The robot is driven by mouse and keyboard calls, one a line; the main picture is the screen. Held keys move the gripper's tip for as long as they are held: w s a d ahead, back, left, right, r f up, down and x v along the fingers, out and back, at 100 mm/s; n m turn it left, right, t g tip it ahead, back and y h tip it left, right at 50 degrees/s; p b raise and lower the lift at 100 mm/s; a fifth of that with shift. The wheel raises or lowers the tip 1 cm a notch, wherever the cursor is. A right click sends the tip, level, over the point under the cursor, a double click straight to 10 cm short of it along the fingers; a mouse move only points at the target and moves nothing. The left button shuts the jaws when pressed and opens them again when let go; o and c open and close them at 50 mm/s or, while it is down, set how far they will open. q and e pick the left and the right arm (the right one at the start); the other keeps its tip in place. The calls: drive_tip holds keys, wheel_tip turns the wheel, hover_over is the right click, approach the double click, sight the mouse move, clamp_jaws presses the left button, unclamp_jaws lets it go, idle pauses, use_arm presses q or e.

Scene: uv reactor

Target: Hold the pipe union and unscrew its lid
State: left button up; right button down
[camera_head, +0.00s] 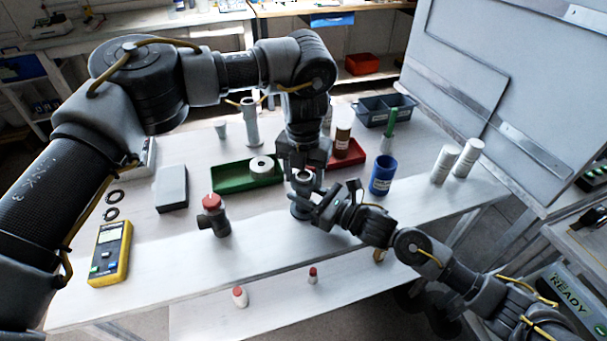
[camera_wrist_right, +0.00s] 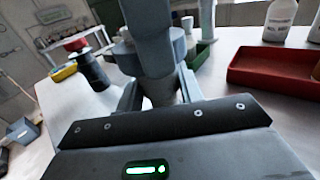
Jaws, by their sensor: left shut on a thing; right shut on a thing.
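The pipe union (camera_head: 300,209) stands upright near the middle of the table, a dark grey body partly hidden by my grippers. My left gripper (camera_head: 303,174) points down from above and is shut on the lid at its top; the lid itself is mostly hidden. My right gripper (camera_head: 317,204) comes in level from the right and is shut on the union's body. In the right wrist view the grey union (camera_wrist_right: 160,88) sits between the right fingers, with my left gripper right above it.
A grey fitting with a red cap (camera_head: 213,217) stands to the left, near a yellow meter (camera_head: 110,253). Behind are a green tray (camera_head: 232,180), a red tray (camera_head: 350,154) and a blue cup (camera_head: 382,176). White bottles (camera_head: 456,160) stand at the right.

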use_arm(q)
drive_tip(key=n, duration=1.9)
drive_tip(key=shift+r+n, duration=0.1)
drive_tip(key=shift+n, duration=0.3)
drive_tip(key=n, duration=1.4)
drive_tip(key=shift+n, duration=0.3)
drive_tip(key=n, duration=0.5)
